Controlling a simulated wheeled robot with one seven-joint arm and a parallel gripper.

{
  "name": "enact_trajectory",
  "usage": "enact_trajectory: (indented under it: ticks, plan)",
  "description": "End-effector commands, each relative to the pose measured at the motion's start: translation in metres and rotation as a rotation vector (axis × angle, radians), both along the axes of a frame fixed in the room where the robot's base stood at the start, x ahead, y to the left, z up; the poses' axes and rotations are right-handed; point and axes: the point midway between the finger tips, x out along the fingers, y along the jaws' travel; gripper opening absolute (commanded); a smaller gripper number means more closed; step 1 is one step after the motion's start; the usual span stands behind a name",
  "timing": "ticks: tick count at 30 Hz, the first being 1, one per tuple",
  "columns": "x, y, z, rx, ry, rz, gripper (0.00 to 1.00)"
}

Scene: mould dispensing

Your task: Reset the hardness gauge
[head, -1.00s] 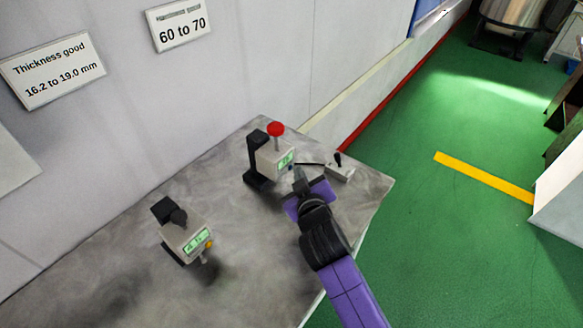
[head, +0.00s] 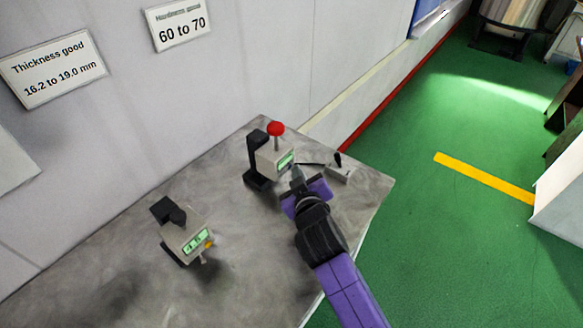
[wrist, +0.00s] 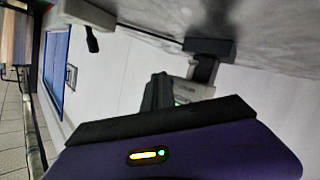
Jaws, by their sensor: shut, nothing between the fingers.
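The hardness gauge (head: 268,160) stands on the grey bench, with a red ball-topped knob (head: 276,129) and a lit green display (head: 286,160) whose digits I cannot read. My gripper (head: 297,175) is shut and empty, its tips close in front of the gauge's display face, at its lower right. I cannot tell whether they touch it. In the wrist view the shut fingers (wrist: 156,91) point at the gauge, whose pale face and display (wrist: 190,91) show partly behind them. Any button on that face is hidden.
A second gauge (head: 186,238) with a green display and yellow button stands at the left of the bench (head: 110,290). A small box with a black lever (head: 339,170) lies right of the hardness gauge. Wall signs read 16.2 to 19.0 mm (head: 54,68) and 60 to 70 (head: 179,27).

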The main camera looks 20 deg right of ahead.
Motion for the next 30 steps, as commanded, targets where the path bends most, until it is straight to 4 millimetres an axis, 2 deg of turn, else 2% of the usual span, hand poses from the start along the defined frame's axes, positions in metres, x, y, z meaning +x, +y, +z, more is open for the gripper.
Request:
enact_trajectory:
  ticks: [15, 26, 30]
  plan:
    - [-0.013, -0.008, 0.001, 0.000, 0.000, 0.001, 0.00]
    - [-0.014, -0.009, 0.001, 0.000, 0.000, 0.001, 0.00]
    - [-0.022, -0.014, 0.002, 0.003, 0.004, 0.001, 0.00]
